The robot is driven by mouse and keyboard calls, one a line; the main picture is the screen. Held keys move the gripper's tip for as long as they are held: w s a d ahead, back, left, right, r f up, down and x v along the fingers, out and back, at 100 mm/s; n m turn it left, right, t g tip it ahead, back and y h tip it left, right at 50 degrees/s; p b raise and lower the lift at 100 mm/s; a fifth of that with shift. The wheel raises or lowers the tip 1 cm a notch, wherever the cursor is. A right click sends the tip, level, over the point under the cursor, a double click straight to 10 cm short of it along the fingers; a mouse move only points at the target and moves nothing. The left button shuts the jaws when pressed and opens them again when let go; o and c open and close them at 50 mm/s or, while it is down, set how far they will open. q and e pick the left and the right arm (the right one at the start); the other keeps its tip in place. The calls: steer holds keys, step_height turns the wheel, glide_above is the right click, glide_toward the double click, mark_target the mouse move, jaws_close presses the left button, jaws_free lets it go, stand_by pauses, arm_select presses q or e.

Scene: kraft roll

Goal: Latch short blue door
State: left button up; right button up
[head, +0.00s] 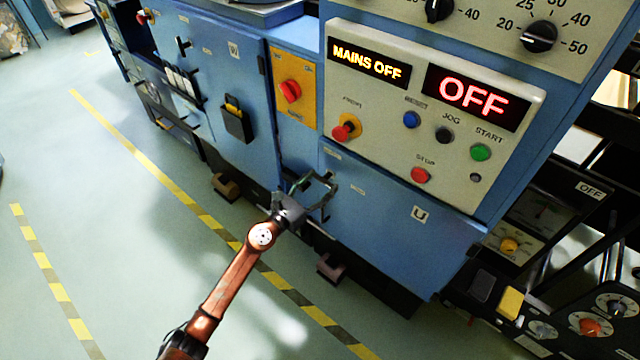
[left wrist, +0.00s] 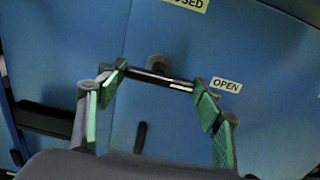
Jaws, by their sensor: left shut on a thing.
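The short blue door (head: 375,235), marked U, sits below the grey control panel in the head view and looks about flush with the cabinet. In the left wrist view, its dark latch handle (left wrist: 165,79) lies nearly level on a round hub, its right end near the OPEN label (left wrist: 226,85). The CLOSED label (left wrist: 186,3) is above, cut by the picture's edge. My left gripper (head: 322,182) is at the door's upper left; the left wrist view shows its green-padded fingers (left wrist: 160,77) shut on the handle's two ends. My right gripper is not in view.
The control panel (head: 425,120) with MAINS OFF and OFF displays juts above the door. A taller blue door (head: 225,90) with a black pocket stands to the left. Dark machine feet (head: 330,268) stick out below. The green floor with yellow-black tape (head: 285,287) is clear in front.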

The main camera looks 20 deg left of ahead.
arm_select(q)
steer(key=c, duration=0.3)
